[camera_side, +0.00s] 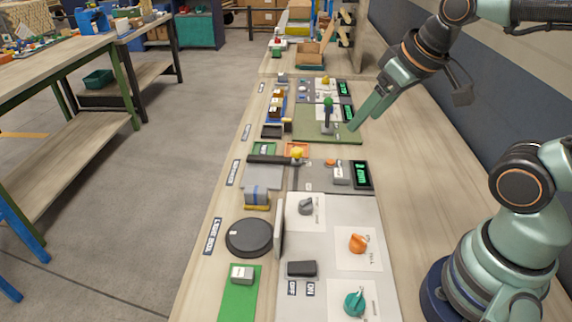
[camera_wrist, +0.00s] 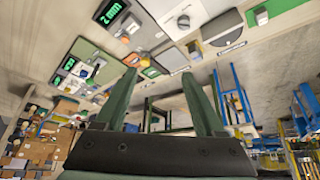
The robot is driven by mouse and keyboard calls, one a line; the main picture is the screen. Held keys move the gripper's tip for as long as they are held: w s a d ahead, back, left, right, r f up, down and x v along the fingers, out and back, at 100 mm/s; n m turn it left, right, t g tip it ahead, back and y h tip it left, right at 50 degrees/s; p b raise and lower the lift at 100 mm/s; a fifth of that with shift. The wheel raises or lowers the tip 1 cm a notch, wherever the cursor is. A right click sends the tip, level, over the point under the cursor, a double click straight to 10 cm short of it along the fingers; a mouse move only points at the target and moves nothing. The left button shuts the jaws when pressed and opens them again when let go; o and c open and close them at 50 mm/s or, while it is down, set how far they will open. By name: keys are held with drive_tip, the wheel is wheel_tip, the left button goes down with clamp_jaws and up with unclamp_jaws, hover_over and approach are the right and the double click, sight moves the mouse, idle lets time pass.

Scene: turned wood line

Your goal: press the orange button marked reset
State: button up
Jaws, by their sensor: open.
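A small orange button (camera_side: 330,162) sits on the grey panel beside a light grey block (camera_side: 341,175) and a dark display with green digits (camera_side: 362,174). Any lettering on the button is too small to read. In the wrist view an orange spot that looks like this button (camera_wrist: 124,39) shows near the display (camera_wrist: 110,12), above the left finger. My gripper (camera_side: 364,120) is open and empty, above the right part of the green pad, farther along the bench than the button and apart from it. Its two fingers (camera_wrist: 159,75) stand wide apart in the wrist view.
A green-knobbed lever (camera_side: 327,114) stands upright on the green pad left of my gripper. A yellow-knobbed lever (camera_side: 297,155) stands left of the button. An orange rotary knob (camera_side: 357,242) and a teal knob (camera_side: 354,303) are nearer. Bare bench lies right of the panels.

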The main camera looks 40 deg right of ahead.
clamp_jaws()
idle(1.5)
